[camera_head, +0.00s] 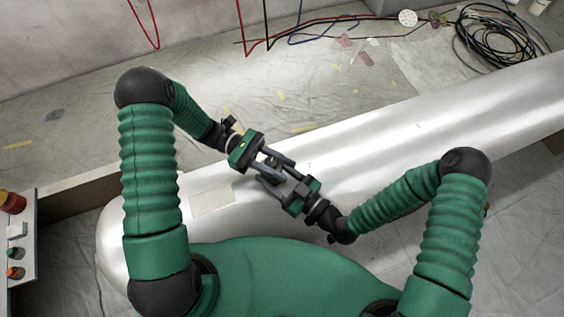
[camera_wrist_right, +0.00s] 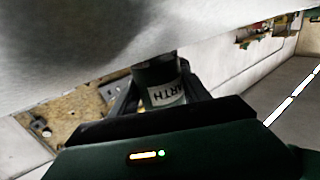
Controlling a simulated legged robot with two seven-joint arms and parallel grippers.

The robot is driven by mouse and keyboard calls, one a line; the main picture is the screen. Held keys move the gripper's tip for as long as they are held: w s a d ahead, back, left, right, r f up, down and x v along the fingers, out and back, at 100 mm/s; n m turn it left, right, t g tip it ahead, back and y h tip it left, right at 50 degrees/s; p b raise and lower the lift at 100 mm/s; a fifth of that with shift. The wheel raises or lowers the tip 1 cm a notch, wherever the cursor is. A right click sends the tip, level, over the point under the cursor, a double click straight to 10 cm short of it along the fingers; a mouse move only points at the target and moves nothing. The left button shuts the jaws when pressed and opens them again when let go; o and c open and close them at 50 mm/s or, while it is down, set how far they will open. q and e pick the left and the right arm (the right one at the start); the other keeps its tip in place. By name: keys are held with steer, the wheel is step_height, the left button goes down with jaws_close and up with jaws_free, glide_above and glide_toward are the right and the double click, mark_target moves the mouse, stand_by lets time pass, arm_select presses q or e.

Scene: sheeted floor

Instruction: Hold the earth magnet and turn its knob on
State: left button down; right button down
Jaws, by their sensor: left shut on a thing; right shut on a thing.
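The earth magnet (camera_wrist_right: 160,82) is a dark cylinder with a white label reading "RTH" in the right wrist view. It stands between the fingers of my right gripper (camera_wrist_right: 160,95), which is shut on it. In the head view the magnet (camera_head: 272,164) is a small dark shape, mostly hidden by the fingers. My left gripper (camera_head: 278,170) comes from the upper left and is shut on the magnet too, its fingers crossing close to those of my right gripper (camera_head: 268,176). The knob cannot be made out, nor how it is turned.
A large silvery pipe (camera_head: 420,135) runs diagonally below both grippers. Coiled black cables (camera_head: 495,38) lie on the sheeted floor at the upper right. A panel with coloured knobs (camera_head: 18,245) stands at the left edge. Red cables hang along the back wall.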

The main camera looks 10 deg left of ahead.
arm_select(q)
steer(key=m+g+y, duration=0.1)
steer(key=g, duration=0.1)
steer(key=m+g+y, duration=0.1)
steer(key=m+g, duration=0.1)
steer(key=s+m+g+y, duration=0.1)
steer(key=m+g+y, duration=0.1)
steer(key=g, duration=0.1)
steer(key=shift+a, duration=0.3)
steer(key=shift+s+a+m+g+y, duration=0.15)
steer(key=shift+m+g+y, duration=0.65)
steer(key=shift+y, duration=0.1)
steer(key=shift+s+a+m+g+y, duration=0.15)
steer(key=shift+m+g+y, duration=0.55)
steer(key=shift+m+y, duration=0.15)
steer(key=c, duration=1.1)
jaws_free()
steer(key=shift+o, duration=0.2)
step_height(320, 180, up, 10)
steer(key=shift+f, duration=0.1)
